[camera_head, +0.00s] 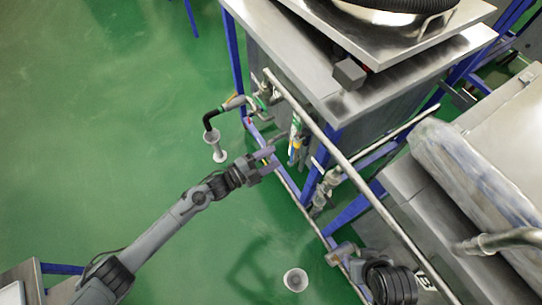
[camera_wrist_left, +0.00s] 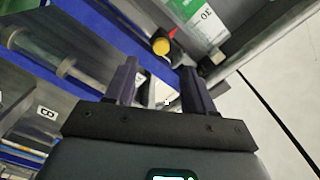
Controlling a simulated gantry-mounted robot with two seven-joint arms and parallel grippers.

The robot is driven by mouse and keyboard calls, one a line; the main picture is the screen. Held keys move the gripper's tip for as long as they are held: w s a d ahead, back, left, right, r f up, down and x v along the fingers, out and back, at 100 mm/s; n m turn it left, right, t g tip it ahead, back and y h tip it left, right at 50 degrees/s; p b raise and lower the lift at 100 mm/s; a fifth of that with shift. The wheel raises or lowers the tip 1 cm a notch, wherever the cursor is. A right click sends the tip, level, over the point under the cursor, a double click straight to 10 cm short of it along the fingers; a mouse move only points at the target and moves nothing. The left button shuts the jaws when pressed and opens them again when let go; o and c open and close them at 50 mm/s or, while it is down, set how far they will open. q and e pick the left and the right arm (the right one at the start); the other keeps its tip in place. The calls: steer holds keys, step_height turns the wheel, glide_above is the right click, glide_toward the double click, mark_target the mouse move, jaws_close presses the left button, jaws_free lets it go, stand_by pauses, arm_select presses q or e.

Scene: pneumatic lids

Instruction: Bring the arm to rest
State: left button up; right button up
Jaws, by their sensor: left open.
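My left arm comes in from the lower left in the head view. My left gripper (camera_head: 270,162) is open and empty, held in front of the pipework on the blue frame. In the left wrist view its two dark fingers (camera_wrist_left: 158,75) stand apart with nothing between them. Beyond them is a yellow round part (camera_wrist_left: 161,46) with a red tip, near a green and white label (camera_wrist_left: 195,20).
A steel machine (camera_head: 340,90) on a blue frame stands beyond the gripper. A long steel rail (camera_head: 345,165) runs along its front. White funnels show near a black elbow pipe (camera_head: 210,118) and low in the view (camera_head: 295,279). Green floor is open at the left.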

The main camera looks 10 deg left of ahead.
arm_select(q)
steer(key=s+d+f+n+t+y, duration=0.1)
steer(key=s+d+f+n, duration=0.15)
steer(key=s, duration=0.45)
steer(key=s+d+f+n+t+y, duration=0.1)
steer(key=s+f+n, duration=0.1)
steer(key=s+n, duration=0.35)
steer(key=s+a+r+n+g+y, duration=0.4)
steer(key=s+a+n+y, duration=0.25)
steer(key=a, duration=0.35)
steer(key=s+a+r+n+g+y, duration=0.4)
steer(key=s+a+n+g+y, duration=0.15)
steer(key=s+a, duration=0.35)
step_height(320, 180, up, 36)
steer(key=a+p, duration=0.1)
steer(key=p, duration=3.5)
step_height(320, 180, down, 48)
steer(key=b, duration=4.7)
steer(key=shift+s, duration=0.15)
